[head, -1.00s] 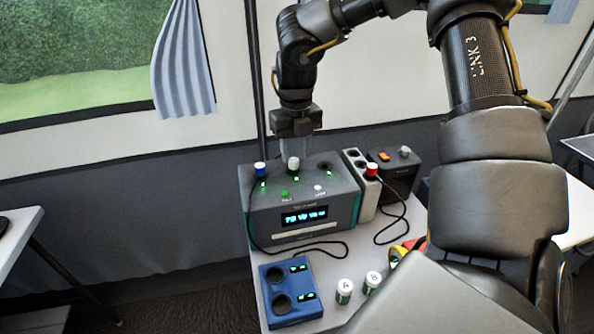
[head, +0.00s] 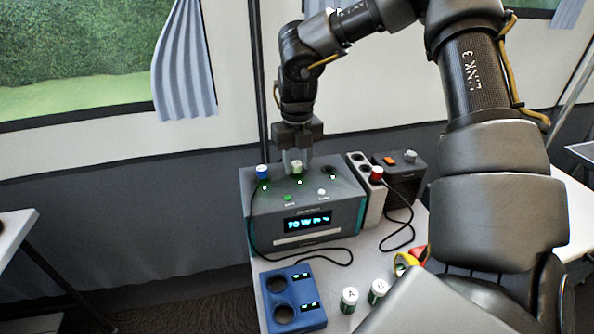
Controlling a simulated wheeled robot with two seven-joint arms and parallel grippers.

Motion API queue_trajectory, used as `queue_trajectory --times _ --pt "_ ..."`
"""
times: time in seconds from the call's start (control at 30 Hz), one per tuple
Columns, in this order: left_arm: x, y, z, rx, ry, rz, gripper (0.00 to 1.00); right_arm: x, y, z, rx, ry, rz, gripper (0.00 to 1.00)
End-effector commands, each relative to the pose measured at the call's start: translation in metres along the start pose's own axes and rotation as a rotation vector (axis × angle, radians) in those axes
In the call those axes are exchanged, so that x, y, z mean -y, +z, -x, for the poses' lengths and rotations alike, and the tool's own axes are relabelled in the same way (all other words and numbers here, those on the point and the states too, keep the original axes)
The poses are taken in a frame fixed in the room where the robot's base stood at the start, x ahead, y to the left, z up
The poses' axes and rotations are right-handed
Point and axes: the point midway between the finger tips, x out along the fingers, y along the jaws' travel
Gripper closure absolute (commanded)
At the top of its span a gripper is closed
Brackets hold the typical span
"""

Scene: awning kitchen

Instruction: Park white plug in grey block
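The white plug (head: 297,167) stands upright in the middle socket on top of the teal-and-grey device (head: 345,215). The light grey block (head: 372,212) stands just right of the device. It has dark round holes on top, and a red plug (head: 376,174) sits at its front end. My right gripper (head: 297,162) points straight down at the white plug, its fingers at the plug's height. The fingers are small and blurred here, so I cannot tell whether they touch the plug. My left gripper is out of view.
A blue plug (head: 262,171) stands left of the white one. A dark box (head: 405,178) with an orange switch is right of the block. In front are a blue two-well block (head: 292,298) and two white-capped vials (head: 348,299). Black cables lie on the table.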

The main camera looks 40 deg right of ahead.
Motion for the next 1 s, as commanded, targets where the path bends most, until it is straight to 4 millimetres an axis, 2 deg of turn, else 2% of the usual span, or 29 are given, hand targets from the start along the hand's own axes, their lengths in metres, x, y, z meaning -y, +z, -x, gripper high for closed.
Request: queue_trajectory --times 0.03,0.23,0.6,1.0 --pt "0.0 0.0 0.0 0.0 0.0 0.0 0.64 0.0 0.0 0.0 0.0 0.0 0.0 0.73" --pt "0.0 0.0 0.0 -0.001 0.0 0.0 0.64 0.0 0.0 0.0 0.0 0.0 0.0 0.99" --pt "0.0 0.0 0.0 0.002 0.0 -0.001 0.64 0.0 0.0 0.001 0.001 0.0 0.0 0.99" --pt "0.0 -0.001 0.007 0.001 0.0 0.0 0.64 0.0 0.0 0.013 0.001 0.0 0.001 0.99"
